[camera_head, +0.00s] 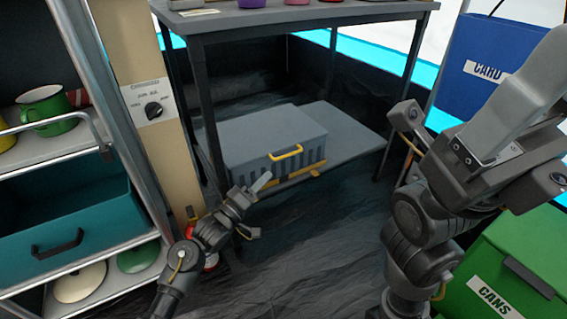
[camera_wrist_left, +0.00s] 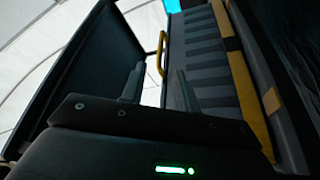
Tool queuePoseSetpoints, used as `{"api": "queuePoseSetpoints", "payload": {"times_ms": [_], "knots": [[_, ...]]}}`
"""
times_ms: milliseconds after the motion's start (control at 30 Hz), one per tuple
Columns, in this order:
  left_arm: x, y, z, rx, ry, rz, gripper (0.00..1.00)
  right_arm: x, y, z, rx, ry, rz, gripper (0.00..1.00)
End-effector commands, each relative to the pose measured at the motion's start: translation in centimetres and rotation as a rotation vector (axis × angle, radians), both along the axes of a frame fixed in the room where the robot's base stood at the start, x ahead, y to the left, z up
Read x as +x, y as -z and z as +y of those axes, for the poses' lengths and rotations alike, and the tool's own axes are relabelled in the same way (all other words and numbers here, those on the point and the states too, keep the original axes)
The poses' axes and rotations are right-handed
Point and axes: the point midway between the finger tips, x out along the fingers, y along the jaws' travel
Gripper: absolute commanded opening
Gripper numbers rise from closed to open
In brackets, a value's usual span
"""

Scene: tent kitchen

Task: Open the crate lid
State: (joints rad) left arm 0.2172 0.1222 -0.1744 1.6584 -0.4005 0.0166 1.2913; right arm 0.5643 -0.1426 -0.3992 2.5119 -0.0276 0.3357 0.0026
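The crate (camera_head: 262,135) is a grey box with ribbed sides, and its flat lid looks shut. It stands on a low board under the table. A yellow handle (camera_head: 286,152) is on its front face near the top edge. My left gripper (camera_head: 257,206) is open and empty, in front of and below the crate, apart from it. In the left wrist view the two fingers (camera_wrist_left: 158,88) are spread, with the yellow handle (camera_wrist_left: 162,54) and ribbed crate front (camera_wrist_left: 203,60) beyond them. My right gripper (camera_head: 530,115) is raised close to the head camera; its fingertip gap is unclear.
The table (camera_head: 300,15) stands over the crate, with legs on both sides. The low board (camera_head: 352,138) extends right of the crate. A shelf unit with a teal drawer (camera_head: 70,220) is at left. A green CANS bin (camera_head: 520,260) and blue CARD bin (camera_head: 490,50) are at right.

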Motion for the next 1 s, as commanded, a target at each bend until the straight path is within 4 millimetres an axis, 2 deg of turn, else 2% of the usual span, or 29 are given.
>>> {"api": "queuePoseSetpoints", "payload": {"times_ms": [133, 500, 700, 967, 1000], "knots": [[1.9, -0.1, -1.3, -0.002, -0.001, -0.004, 0.31, -0.5, 0.2, -0.1, 0.017, -0.012, -0.016, 0.83], [7.0, -1.4, -4.5, 0.0, -0.006, -0.001, 0.31, -0.3, 3.7, -0.4, 0.032, -0.012, -0.011, 0.83], [8.0, -1.9, -5.2, 0.001, -0.006, 0.001, 0.31, -0.3, 4.2, -0.5, 0.034, -0.013, -0.01, 0.83], [8.1, -2.0, -5.2, 0.001, -0.006, 0.001, 0.31, -0.3, 4.2, -0.5, 0.035, -0.013, -0.009, 0.83], [8.1, -2.0, -5.2, 0.001, -0.006, 0.001, 0.28, -0.3, 4.2, -0.5, 0.035, -0.013, -0.009, 0.83]]}}
